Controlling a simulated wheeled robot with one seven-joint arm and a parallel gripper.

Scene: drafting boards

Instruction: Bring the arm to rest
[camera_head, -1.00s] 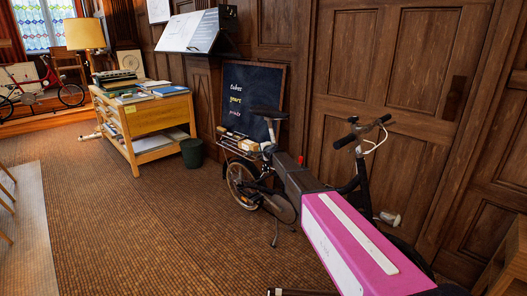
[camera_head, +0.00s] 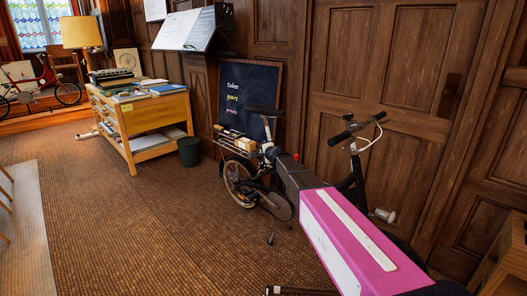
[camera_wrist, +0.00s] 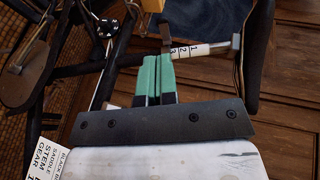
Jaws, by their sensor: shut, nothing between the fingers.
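In the wrist view my gripper (camera_wrist: 154,82) shows green fingers side by side, shut with nothing between them. The fingers point away from the camera, beyond a dark plate. In front of them are dark bicycle tubes and a pale numbered strip (camera_wrist: 193,51), which passes close to the fingertips; I cannot tell whether it touches. In the head view I cannot make out the fingertips. A dark bicycle (camera_head: 240,180) leans near the panelled wall, its handlebar (camera_head: 357,130) to the right and its lower front partly hidden.
A wooden desk (camera_head: 160,145) with books and a typewriter stands at the left, beside a dark bin (camera_head: 191,152). A chalkboard (camera_head: 250,90) leans on the wall behind the bicycle. A red bicycle (camera_head: 40,88) stands far left. The carpeted floor (camera_head: 140,225) at left is clear.

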